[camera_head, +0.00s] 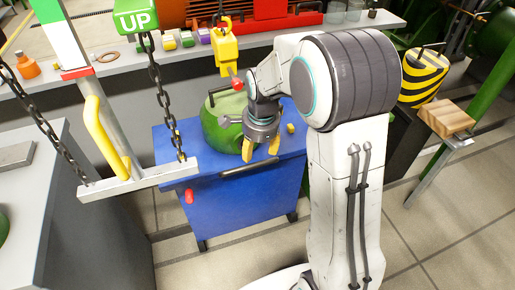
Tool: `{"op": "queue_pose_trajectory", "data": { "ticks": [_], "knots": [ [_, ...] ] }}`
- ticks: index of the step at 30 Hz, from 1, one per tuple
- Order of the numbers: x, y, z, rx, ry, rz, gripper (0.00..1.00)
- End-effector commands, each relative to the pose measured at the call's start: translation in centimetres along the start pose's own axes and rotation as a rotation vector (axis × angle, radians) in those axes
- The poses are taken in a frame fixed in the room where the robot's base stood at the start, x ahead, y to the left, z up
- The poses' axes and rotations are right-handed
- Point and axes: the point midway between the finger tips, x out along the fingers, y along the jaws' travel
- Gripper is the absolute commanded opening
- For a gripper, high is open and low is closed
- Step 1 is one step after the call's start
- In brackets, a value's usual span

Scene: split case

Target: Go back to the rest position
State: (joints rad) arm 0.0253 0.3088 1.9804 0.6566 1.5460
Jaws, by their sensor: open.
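My gripper (260,150) shows near the middle of the head view, at the end of my white and grey arm. Its yellow fingertips point down and stand apart, with nothing seen between them. It is over the front edge of a blue cabinet (230,205). A round green object (216,125) is on the cabinet top, behind and to the left of my gripper and partly hidden by it. I cannot tell whether the two touch.
A yellow hook block (224,48) hangs behind my gripper. A chain-hung beam (138,179) with a green UP sign (137,16) is at left. A grey counter (75,215) stands at left. A striped drum (423,77) and wooden block (446,118) are at right. Floor is clear at lower right.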

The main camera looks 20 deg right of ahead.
Motion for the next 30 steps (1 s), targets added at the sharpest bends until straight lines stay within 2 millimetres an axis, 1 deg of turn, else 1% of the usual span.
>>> {"op": "queue_pose_trajectory", "data": {
  "ticks": [12, 14, 16, 17, 20, 21, 23, 24, 26, 27, 30],
  "knots": [
    [-0.1, 0.0, 0.0, -0.003, 0.000, -0.001, 0.55],
    [-0.7, 0.1, 0.0, -0.017, 0.000, -0.003, 0.55],
    [-2.0, 0.4, 0.1, -0.057, 0.000, -0.006, 0.55],
    [-2.9, 0.6, 0.1, -0.083, 0.000, -0.009, 0.55],
    [-6.8, 1.6, 0.2, -0.214, 0.002, -0.022, 0.55],
    [-8.7, 2.2, 0.2, -0.283, 0.003, -0.027, 0.55],
    [-11.7, 3.3, 0.3, -0.401, 0.007, -0.037, 0.55],
    [-13.6, 4.2, 0.4, -0.484, 0.009, -0.042, 0.55],
    [-16.5, 5.6, 0.4, -0.613, 0.015, -0.051, 0.55],
    [-18.2, 6.6, 0.5, -0.700, 0.019, -0.055, 0.55],
    [-22.0, 9.0, 0.6, -0.907, 0.030, -0.066, 0.55]
  ]
}}
